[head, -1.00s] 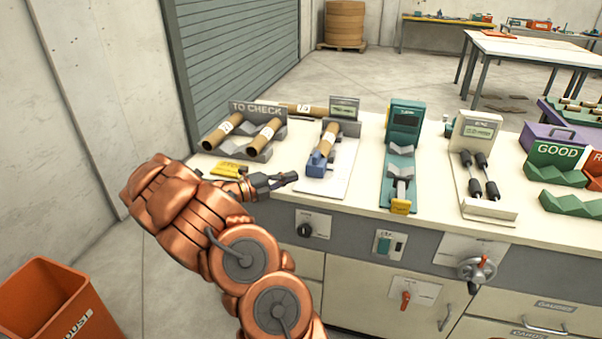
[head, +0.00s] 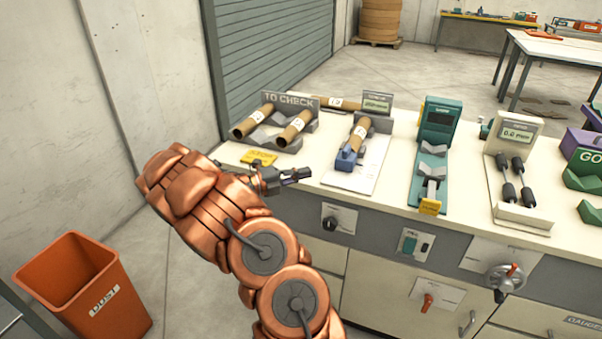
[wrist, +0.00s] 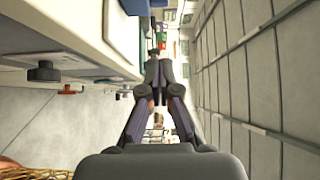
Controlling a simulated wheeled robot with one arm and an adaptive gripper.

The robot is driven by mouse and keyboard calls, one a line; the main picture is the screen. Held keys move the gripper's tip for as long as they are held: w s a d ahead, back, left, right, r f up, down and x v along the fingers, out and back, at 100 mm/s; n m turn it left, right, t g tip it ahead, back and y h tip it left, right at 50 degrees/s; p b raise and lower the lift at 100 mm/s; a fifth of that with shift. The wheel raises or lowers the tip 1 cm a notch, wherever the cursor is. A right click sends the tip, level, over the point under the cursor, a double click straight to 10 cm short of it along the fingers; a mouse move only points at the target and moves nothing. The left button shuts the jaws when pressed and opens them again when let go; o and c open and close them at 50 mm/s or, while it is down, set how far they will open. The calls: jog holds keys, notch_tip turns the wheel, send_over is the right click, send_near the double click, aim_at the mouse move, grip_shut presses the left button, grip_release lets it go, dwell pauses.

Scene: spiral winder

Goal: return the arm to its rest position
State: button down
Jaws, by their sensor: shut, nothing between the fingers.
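My copper-coloured arm is bent in front of the bench's left end in the head view. My gripper (head: 296,174) points right, just off the bench's front edge, near the yellow label below the TO CHECK rack. In the wrist view my gripper (wrist: 153,75) has its fingers together with nothing between them. The bench side shows on the left of that view, apart from the fingers.
The TO CHECK rack (head: 268,146) holds cardboard tubes. A gauge with a tube in it (head: 359,137), a teal gauge (head: 436,140) and a roller gauge (head: 512,170) stand along the bench (head: 395,205). An orange DUST bin (head: 110,310) stands on the floor at left.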

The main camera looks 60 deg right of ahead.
dwell(0.3)
jog(key=s+a+r+m+t+y+p, duration=0.1)
jog(key=s+a+r+m+y, duration=0.25)
jog(key=a+m, duration=0.35)
jog(key=s+a+r+m+y+p, duration=0.1)
jog(key=s+a+r+m+y, duration=0.1)
jog(key=s+a+r+m, duration=0.4)
jog(key=s+a+m+t+y+p, duration=0.1)
jog(key=a+m, duration=0.4)
jog(key=a, duration=0.6)
jog(key=s+a+f+m+t+y, duration=0.1)
jog(key=s+a+m+t+y, duration=0.3)
jog(key=a, duration=0.7)
jog(key=s+a+f+m+t+y+p, duration=0.1)
jog(key=s+a+m+t+y, duration=0.1)
jog(key=a+m, duration=0.5)
jog(key=s+a+y, duration=0.1)
jog(key=a+y, duration=0.1)
jog(key=a, duration=0.2)
jog(key=shift+s+f+t+p, duration=0.15)
jog(key=shift+t+p, duration=0.15)
